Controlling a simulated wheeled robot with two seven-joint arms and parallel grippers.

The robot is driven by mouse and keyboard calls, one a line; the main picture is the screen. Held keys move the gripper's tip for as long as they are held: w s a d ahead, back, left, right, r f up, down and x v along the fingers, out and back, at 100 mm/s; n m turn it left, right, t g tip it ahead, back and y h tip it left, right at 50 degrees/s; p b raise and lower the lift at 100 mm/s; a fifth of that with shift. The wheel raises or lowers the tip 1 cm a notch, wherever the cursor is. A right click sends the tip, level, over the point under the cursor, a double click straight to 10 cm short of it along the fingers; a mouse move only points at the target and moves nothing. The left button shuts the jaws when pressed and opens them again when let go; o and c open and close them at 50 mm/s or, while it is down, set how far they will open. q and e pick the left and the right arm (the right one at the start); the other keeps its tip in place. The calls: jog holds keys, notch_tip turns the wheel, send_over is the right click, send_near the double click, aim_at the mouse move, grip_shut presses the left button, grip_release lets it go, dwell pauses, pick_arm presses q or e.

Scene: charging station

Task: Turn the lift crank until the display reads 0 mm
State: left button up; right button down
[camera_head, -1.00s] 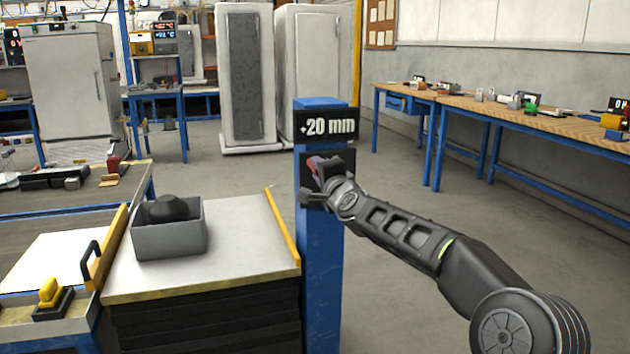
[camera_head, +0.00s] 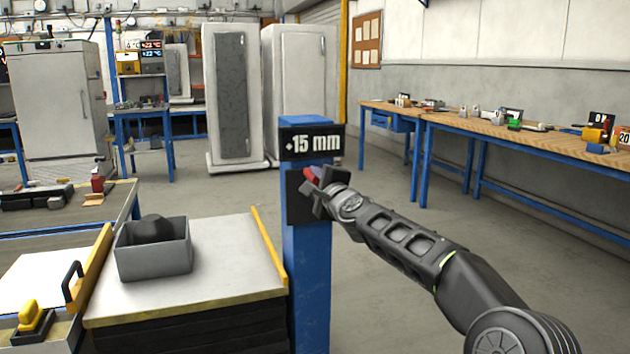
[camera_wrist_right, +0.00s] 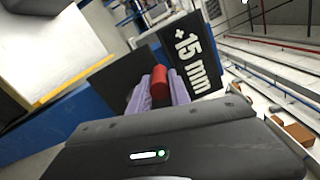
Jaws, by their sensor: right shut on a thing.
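The display (camera_head: 312,142) on top of the blue post (camera_head: 308,255) reads +15 mm. It also shows, tilted, in the right wrist view (camera_wrist_right: 188,58). A dark plate sits on the post below the display. My right gripper (camera_head: 318,180) is at this plate, shut on the red crank handle (camera_head: 311,174). In the right wrist view the red handle (camera_wrist_right: 160,78) lies between the two pale purple fingers. The rest of the crank is mostly hidden behind the gripper. My left gripper is not in view.
Left of the post stands a lift table (camera_head: 215,272) with a yellow edge strip, carrying a grey bin (camera_head: 155,262) with a dark object in it. A wooden workbench (camera_head: 470,122) with small items runs along the right wall. The floor between is clear.

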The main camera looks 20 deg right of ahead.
jog(key=c, duration=1.2)
grip_release()
jog(key=shift+s+d, duration=0.1)
jog(key=shift+s, duration=0.05)
jog(key=s+b, duration=0.3)
jog(key=s, duration=0.4)
jog(key=shift+s, duration=0.25)
